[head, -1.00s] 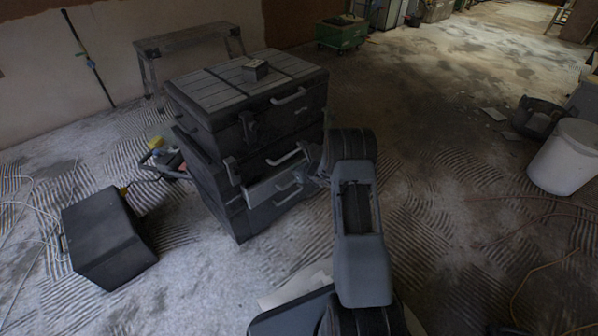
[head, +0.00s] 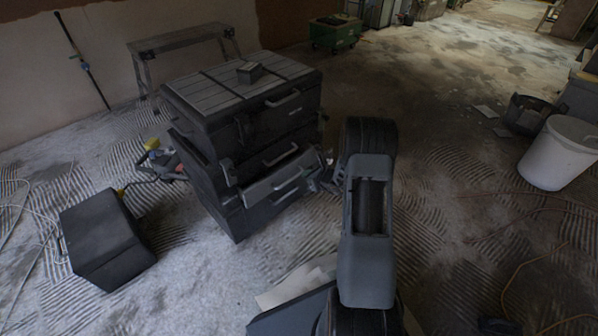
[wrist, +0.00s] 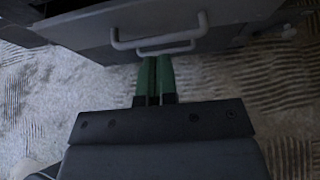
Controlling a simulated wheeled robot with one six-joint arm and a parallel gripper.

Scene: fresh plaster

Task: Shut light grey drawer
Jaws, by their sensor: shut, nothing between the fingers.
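The light grey drawer (head: 262,188) sticks out from the front of a dark stacked tool chest (head: 215,185), with a bar handle on its front. In the wrist view, a drawer front (wrist: 85,33) with a bar handle (wrist: 122,44) fills the top, and a second handle (wrist: 165,50) shows below it. My gripper (wrist: 157,62) has its green fingers together, empty, with the tips close to the lower handle in the picture. I cannot tell whether they touch it. In the head view my gripper is mostly hidden behind my arm, right of the drawer.
A black case (head: 103,238) lies on the floor to the left. A step bench (head: 180,40) stands behind. A white bucket (head: 556,155) stands far right. Open ridged floor lies right of the chest.

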